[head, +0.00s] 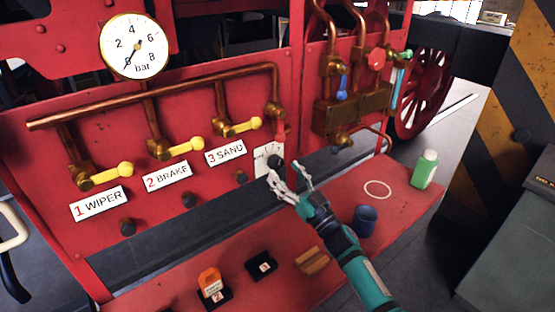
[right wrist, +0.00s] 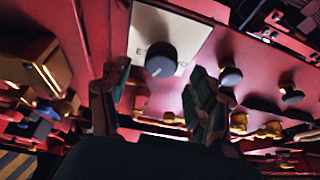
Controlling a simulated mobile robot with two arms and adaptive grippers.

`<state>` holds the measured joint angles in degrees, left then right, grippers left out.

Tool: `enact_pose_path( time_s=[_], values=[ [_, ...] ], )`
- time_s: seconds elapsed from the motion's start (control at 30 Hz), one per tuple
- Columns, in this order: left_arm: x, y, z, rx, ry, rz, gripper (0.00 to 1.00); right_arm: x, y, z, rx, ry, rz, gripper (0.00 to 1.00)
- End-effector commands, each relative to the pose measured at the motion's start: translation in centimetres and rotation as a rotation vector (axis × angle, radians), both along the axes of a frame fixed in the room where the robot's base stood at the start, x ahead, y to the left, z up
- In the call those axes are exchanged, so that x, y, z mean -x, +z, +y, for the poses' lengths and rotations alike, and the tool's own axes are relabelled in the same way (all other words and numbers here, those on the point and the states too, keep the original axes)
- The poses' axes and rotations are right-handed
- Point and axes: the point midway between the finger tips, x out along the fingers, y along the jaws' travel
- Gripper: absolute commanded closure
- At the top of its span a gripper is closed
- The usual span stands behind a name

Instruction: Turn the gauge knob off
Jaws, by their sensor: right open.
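The gauge knob is a dark round knob (head: 275,162) on a white plate (head: 262,158), low on the red panel at the right of the SAND label. In the head view the knob is partly hidden by my right gripper (head: 286,176). In the right wrist view the black knob (right wrist: 160,59) on its white plate (right wrist: 170,28) lies beyond and between the open fingers (right wrist: 160,84), with a pale line on its face. Contact cannot be told. My right gripper is open and empty. My left gripper is not in view.
A round bar gauge (head: 134,46) is at the upper left. Yellow valve handles sit above WIPER (head: 99,204), BRAKE (head: 167,176) and SAND (head: 226,152) labels, with dark knobs below. The red ledge holds a blue cup (head: 364,221), green bottle (head: 425,169) and orange-topped block (head: 211,284).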

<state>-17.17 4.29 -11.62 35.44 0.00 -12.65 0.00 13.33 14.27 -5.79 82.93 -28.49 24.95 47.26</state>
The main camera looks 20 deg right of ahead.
Motion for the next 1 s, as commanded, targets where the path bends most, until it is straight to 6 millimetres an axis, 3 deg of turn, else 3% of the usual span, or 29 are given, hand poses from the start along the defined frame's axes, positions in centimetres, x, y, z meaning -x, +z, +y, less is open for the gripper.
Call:
enact_pose_path(
  time_s=[0.1, 0.23, 0.63, 1.0],
  values=[
    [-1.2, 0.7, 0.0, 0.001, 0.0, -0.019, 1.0, -1.7, 1.0, 0.8, -0.001, 0.0, -0.001, 0.38],
    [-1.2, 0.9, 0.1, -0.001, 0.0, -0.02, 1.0, -2.9, 1.4, 1.3, 0.0, 0.001, 0.0, 0.38],
    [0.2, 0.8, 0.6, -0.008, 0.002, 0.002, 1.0, -3.5, 1.5, 1.5, 0.0, 0.001, 0.0, 0.38],
    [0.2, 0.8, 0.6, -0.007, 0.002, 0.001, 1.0, -3.5, 1.5, 1.5, 0.0, 0.001, 0.0, 0.87]
  ],
)
